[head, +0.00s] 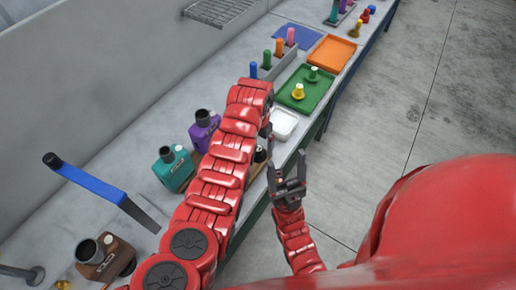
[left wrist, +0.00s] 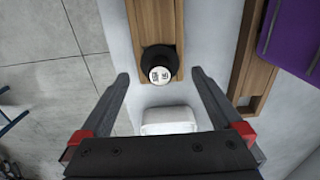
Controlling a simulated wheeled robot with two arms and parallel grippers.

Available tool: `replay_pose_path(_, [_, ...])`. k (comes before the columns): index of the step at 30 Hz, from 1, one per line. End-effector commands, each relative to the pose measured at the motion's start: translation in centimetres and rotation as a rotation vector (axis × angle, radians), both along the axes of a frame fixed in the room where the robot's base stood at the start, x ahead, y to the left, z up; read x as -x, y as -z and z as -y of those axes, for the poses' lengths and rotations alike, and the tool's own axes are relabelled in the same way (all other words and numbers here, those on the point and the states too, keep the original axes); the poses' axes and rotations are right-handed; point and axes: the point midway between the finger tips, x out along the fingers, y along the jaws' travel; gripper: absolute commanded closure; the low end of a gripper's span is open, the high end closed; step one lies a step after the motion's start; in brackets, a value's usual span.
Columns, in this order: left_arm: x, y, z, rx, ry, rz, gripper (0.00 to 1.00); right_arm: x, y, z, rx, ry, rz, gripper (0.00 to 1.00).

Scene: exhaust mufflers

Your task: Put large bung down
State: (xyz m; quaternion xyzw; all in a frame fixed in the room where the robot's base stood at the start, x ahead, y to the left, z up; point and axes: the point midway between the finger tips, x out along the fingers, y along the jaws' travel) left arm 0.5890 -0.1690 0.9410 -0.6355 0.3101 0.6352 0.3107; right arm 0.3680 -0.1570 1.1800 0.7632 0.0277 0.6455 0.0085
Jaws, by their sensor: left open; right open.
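The large bung (left wrist: 160,66), black with a white label on top, sits upright on a narrow wooden board (left wrist: 153,18) in the left wrist view. In the head view a dark bung (head: 260,155) shows partly behind my left arm. My left gripper (left wrist: 159,74) is open and empty, with the bung in line with the gap between its fingertips. I cannot tell its exact height above the bung. In the head view the arm mostly hides this gripper. My right gripper (head: 289,176) is open and empty, off the bench's front edge.
A small white tray (head: 284,124) lies beside the board. A green tray (head: 305,90) with bungs, an orange tray (head: 332,54) and a rack of coloured plugs (head: 280,62) stand farther along.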

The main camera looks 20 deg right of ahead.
Motion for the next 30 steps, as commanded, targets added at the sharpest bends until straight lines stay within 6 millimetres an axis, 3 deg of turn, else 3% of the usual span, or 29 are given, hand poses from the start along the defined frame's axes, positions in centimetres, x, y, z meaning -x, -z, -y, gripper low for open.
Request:
replay_pose_path(4, [-0.2, -2.9, 0.2, 0.007, 0.001, 0.008, 0.0, 0.0, 1.6, 0.0, 0.0, 0.0, 0.0, 0.31])
replay_pose_path(9, [0.0, -7.5, 0.2, 0.003, 0.001, 0.003, 0.0, 0.0, 0.7, 0.0, 0.0, 0.0, 0.0, 0.31])
replay_pose_path(12, [0.0, -8.7, 0.1, 0.0, 0.0, 0.0, 0.0, 0.0, -0.4, 0.0, 0.0, 0.0, 0.001, 0.31])
replay_pose_path(30, [0.0, -9.2, 0.0, 0.001, -0.001, -0.001, 0.0, 0.0, -0.7, 0.0, 0.0, 0.0, 0.0, 0.31])
